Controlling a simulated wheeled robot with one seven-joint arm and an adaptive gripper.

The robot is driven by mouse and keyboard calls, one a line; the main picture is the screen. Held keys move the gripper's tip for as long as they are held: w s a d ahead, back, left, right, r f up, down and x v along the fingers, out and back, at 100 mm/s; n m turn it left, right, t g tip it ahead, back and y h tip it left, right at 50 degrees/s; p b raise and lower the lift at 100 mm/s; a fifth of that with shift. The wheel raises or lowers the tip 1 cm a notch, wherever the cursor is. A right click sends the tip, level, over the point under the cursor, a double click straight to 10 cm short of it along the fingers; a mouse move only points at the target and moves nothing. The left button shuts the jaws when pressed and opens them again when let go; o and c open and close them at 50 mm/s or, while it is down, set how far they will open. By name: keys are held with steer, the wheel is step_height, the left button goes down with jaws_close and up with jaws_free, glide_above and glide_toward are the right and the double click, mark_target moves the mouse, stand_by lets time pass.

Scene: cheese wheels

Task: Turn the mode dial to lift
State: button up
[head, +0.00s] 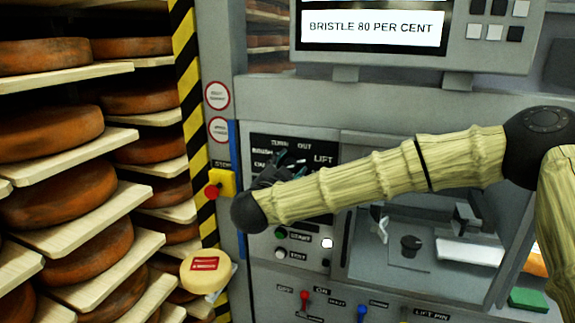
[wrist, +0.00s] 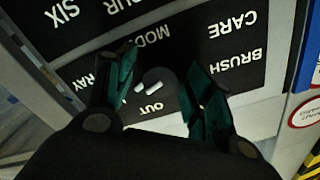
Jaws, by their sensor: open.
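A dark round dial (wrist: 156,82) with white marks shows between my two fingers in the wrist view. The lettering around it is upside down there, with OUT beside the dial and MODE partly covered. My gripper (wrist: 162,60) is open, one finger on each side of the dial; I cannot tell whether they touch it. In the head view my gripper (head: 283,168) is in front of the black label panel (head: 330,148), which reads TURN OUT, BRUSH and LIFT. LIFT stands to the right of the gripper. The dial's exact setting is unclear.
A yellow box with a red stop button (head: 213,190) is left of my wrist. Below are start buttons (head: 281,233) and a red lever (head: 305,298). Shelves of cheese wheels (head: 50,130) fill the left. A screen (head: 373,28) hangs above.

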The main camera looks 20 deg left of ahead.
steer(key=c, duration=1)
steer(key=shift+f+n, duration=0.1)
steer(key=shift+n, duration=0.3)
steer(key=o, duration=0.9)
steer(key=shift+o, duration=0.4)
steer(key=shift+s+a+f, duration=0.1)
steer(key=shift+s+f, duration=0.05)
steer(key=shift+s, duration=0.1)
steer(key=s, duration=1.1)
steer(key=shift+s+a+r, duration=0.1)
steer(key=shift+s+r, duration=0.2)
steer(key=shift+r, duration=0.05)
steer(key=shift+w+f, duration=0.1)
steer(key=shift+w, duration=0.05)
